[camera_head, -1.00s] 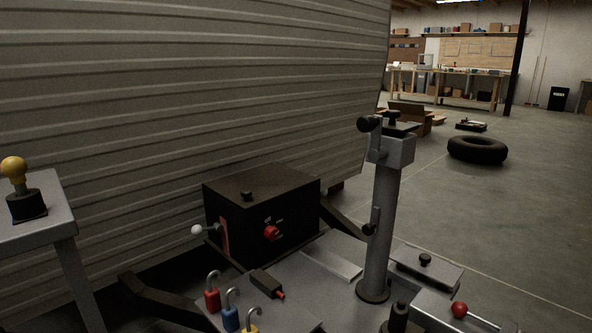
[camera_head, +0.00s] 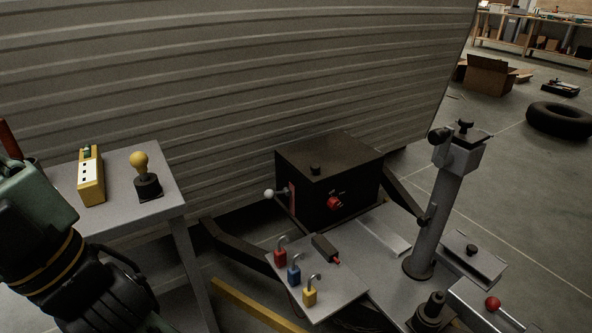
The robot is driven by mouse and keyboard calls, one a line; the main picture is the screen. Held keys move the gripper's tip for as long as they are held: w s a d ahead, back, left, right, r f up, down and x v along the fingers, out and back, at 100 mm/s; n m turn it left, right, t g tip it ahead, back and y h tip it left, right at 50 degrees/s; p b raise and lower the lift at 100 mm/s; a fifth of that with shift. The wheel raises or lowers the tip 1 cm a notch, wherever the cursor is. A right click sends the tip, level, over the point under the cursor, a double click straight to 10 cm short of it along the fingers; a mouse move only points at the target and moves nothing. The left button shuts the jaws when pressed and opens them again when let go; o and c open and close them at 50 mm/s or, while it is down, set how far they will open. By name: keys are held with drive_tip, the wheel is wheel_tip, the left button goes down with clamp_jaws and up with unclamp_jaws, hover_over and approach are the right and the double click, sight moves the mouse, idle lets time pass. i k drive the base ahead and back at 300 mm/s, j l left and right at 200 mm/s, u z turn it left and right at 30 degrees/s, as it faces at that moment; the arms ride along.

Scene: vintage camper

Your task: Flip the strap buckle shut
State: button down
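A black box (camera_head: 318,187) stands on the trailer frame in front of the ribbed camper wall. On its left side is a reddish upright strip (camera_head: 292,198), with a short lever ending in a white knob (camera_head: 269,194) sticking out to the left. This may be the strap buckle; I cannot tell for sure, nor whether it is shut. My green and black arm fills the lower left corner, well left of the box. No gripper fingers can be made out.
A grey side table (camera_head: 150,212) holds a yellow block (camera_head: 91,176) and a yellow-knobbed lever (camera_head: 139,160). Several small padlocks (camera_head: 294,273) stand on a plate before the box. A grey jack post (camera_head: 436,220) rises to its right. Open floor lies farther right.

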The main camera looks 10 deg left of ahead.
sight(269, 194)
drive_tip(key=k+j, duration=0.3)
drive_tip(key=j, duration=0.15)
drive_tip(key=k+j, duration=0.25)
drive_tip(key=j, duration=0.2)
drive_tip(key=k+j, duration=0.3)
drive_tip(key=j, duration=0.15)
drive_tip(key=i+l+u, duration=0.3)
drive_tip(key=i+l, duration=0.7)
drive_tip(key=l, duration=0.15)
